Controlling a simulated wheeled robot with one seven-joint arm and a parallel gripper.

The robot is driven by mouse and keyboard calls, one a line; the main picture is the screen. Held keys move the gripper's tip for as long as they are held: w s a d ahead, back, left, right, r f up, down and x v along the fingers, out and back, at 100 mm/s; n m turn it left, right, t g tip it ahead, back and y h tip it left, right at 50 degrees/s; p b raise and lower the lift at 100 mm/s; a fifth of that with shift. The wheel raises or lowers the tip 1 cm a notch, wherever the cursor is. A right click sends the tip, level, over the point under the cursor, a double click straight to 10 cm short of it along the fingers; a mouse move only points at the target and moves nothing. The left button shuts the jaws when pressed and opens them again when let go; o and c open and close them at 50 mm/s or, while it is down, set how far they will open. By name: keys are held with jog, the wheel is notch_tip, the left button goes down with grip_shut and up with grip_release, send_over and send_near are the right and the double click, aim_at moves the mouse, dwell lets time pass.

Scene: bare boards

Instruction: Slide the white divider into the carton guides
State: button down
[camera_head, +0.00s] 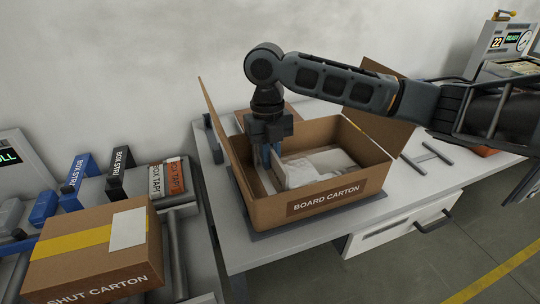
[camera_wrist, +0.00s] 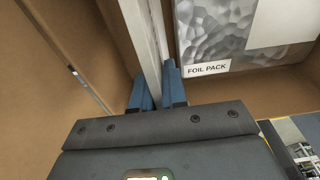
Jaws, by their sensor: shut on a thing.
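My gripper (camera_head: 268,155) reaches down into the open board carton (camera_head: 262,216) near its left side. Its blue fingers, also in the wrist view (camera_wrist: 158,92), are shut on the white divider (camera_wrist: 141,38), which stands on edge between them and runs away up the picture. The divider is inside the carton, beside the foil pack (camera_wrist: 214,35), which lies to its right. A narrow strip with a dark mark (camera_wrist: 74,72) runs along the brown cardboard at left; I cannot tell if it is a guide. The divider's lower edge and its fit in the guides are hidden.
The carton stands on a grey bench (camera_head: 226,250) with its flaps raised. A shut carton (camera_head: 85,255) is at the front left, near tape dispensers (camera_head: 122,170). A drawer (camera_head: 395,226) is under the bench.

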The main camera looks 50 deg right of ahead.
aim_at(270, 177)
jog(key=shift+f+b, duration=1.4)
jog(key=shift+f, duration=0.75)
jog(key=c, duration=1.1)
grip_release()
jog(key=r+p, duration=0.1)
jog(key=r, duration=0.1)
jog(key=r+p, duration=0.2)
jog(key=r, duration=0.1)
jog(key=r+p, duration=0.2)
jog(key=r, duration=0.1)
jog(key=shift+w+d, duration=0.25)
jog(key=shift+w, duration=0.15)
jog(key=shift+f, duration=0.1)
